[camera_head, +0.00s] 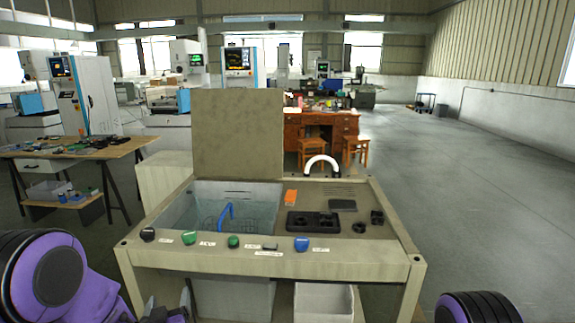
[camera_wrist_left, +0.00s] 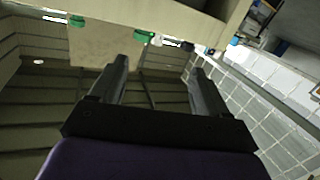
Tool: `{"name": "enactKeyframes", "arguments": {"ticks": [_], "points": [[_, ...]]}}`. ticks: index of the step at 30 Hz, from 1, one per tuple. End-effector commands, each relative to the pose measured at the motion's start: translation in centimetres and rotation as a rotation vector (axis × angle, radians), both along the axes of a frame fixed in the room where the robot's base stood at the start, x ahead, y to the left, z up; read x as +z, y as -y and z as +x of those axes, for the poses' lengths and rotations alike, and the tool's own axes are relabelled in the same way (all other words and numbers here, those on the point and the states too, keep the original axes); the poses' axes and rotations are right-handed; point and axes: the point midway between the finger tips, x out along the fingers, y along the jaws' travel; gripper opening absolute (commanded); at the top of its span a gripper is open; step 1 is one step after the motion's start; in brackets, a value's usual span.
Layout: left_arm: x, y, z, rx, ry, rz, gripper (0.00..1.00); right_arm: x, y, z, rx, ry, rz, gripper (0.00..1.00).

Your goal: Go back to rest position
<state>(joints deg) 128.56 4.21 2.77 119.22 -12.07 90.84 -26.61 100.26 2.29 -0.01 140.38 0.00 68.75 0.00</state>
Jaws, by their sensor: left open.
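My left gripper (camera_head: 168,303) shows at the bottom edge of the head view, low in front of the workbench. In the left wrist view the left gripper (camera_wrist_left: 159,70) has its two dark fingers spread apart with nothing between them. The workbench's front edge and its green knobs (camera_wrist_left: 143,36) lie beyond the fingertips in that view. In the head view only a round purple and black part of my right arm shows at the lower right; the right gripper is not seen.
The workbench (camera_head: 345,262) has a sunken basin (camera_head: 240,200) with a blue spout (camera_head: 226,214), a raised lid (camera_head: 238,135) and several front knobs. A white bin (camera_head: 323,302) stands underneath. Open floor lies right.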

Motion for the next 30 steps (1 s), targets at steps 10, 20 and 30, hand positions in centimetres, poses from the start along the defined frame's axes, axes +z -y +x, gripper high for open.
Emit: {"name": "enactKeyframes", "arguments": {"ticks": [10,20,30], "points": [[-8.4,0.0,-6.6,0.037,-0.266,-0.176,0.76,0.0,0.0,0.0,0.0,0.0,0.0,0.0],[-20.3,-0.5,-24.3,0.193,-0.771,-0.324,0.76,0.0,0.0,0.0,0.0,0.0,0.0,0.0],[-24.1,-1.0,-36.4,0.266,-1.062,-0.294,0.76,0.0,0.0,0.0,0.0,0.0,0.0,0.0]]}}
